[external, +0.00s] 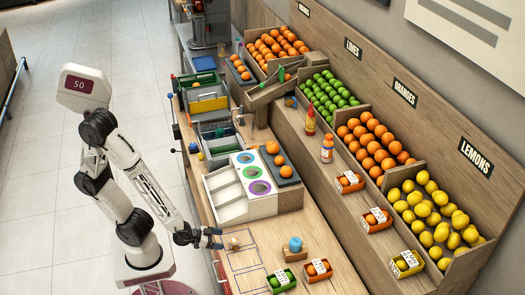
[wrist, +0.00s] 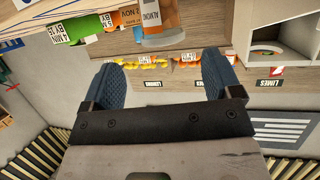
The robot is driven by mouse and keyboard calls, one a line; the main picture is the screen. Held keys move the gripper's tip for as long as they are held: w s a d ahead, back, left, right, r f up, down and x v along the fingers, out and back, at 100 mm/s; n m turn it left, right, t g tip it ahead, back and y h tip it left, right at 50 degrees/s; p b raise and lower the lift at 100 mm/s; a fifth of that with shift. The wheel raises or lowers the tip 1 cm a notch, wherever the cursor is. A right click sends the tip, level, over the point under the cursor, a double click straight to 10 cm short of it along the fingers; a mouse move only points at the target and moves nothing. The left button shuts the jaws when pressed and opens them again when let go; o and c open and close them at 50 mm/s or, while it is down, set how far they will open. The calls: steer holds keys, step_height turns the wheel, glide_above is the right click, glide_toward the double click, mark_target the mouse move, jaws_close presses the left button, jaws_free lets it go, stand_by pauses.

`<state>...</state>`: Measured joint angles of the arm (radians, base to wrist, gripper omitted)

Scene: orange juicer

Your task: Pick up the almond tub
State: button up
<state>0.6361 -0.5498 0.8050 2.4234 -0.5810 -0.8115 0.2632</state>
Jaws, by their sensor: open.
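The almond tub (wrist: 160,22), tan with a printed label reading "ALMOND", shows at the top middle of the wrist view, partly cut off by the frame edge. A small pale tub (external: 234,243) on the wooden counter just beyond my fingers in the external view appears to be the same one. My gripper (wrist: 163,70) is open, with its two blue pads apart and nothing between them. In the external view my gripper (external: 219,238) is low over the counter's near edge, pointing at the tub. The tub is ahead of the fingertips, roughly centred between them.
A blue round item (external: 295,244) on a wooden block stands right of the tub. A white tray unit (external: 227,197) stands behind. Sloped fruit bins line the back. Counter around the tub is mostly clear.

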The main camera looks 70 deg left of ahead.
mark_target(231, 240)
steer(key=shift+w, duration=0.1)
stand_by(0.3)
steer(key=shift+x, duration=1.2)
steer(key=shift+f, duration=0.1)
steer(key=shift+x, duration=2.6)
steer(key=shift+c, duration=0.4)
steer(key=c, duration=0.8)
steer(key=shift+o, duration=0.2)
steer(key=shift+r, duration=0.3)
steer(key=shift+r, duration=4.9)
steer(key=shift+w, duration=0.1)
